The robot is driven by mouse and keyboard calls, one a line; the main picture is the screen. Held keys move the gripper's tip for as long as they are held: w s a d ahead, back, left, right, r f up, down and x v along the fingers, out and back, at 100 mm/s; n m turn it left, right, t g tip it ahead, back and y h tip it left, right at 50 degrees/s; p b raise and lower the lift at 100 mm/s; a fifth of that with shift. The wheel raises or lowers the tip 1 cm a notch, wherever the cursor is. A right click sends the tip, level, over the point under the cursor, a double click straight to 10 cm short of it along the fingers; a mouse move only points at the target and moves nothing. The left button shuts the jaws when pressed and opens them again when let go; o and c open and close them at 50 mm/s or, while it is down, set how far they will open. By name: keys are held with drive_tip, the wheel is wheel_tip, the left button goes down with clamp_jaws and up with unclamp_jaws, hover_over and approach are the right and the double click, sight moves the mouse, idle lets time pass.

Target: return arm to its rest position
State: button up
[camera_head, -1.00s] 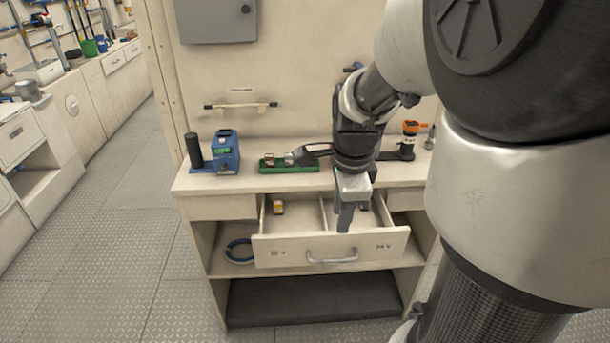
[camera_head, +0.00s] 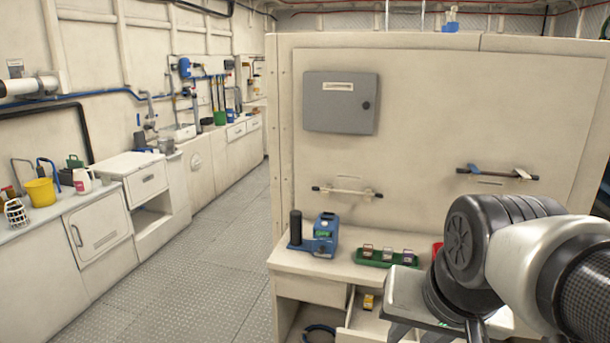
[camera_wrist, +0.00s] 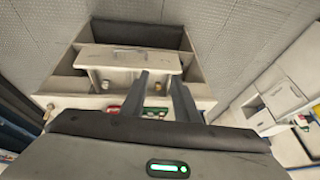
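My gripper (camera_wrist: 159,77) shows in the wrist view with its two fingers apart and nothing between them. It hangs clear of the workbench, and the open drawer (camera_wrist: 128,58) appears beyond the fingertips. In the head view my arm is folded at the lower right, and the fingers are partly cut off by the bottom edge. The arm hides the right part of the bench top. A small yellow item (camera_head: 368,301) lies in the drawer's left compartment.
On the bench (camera_head: 290,262) stand a blue device (camera_head: 322,236) and a green tray (camera_head: 385,260) with several small blocks. A grey cabinet (camera_head: 341,102) hangs on the wall above. The floor to the left (camera_head: 215,265) is clear. Counters line the far left wall.

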wheel_tip(320, 180, up, 14)
drive_tip(key=s+a+n+p, duration=0.1)
drive_tip(key=s+n+p, duration=0.1)
drive_tip(key=p, duration=1.1)
drive_tip(key=shift+r+n+t+p, duration=0.2)
drive_tip(key=shift+n+t+p, duration=0.15)
drive_tip(key=shift+n, duration=0.35)
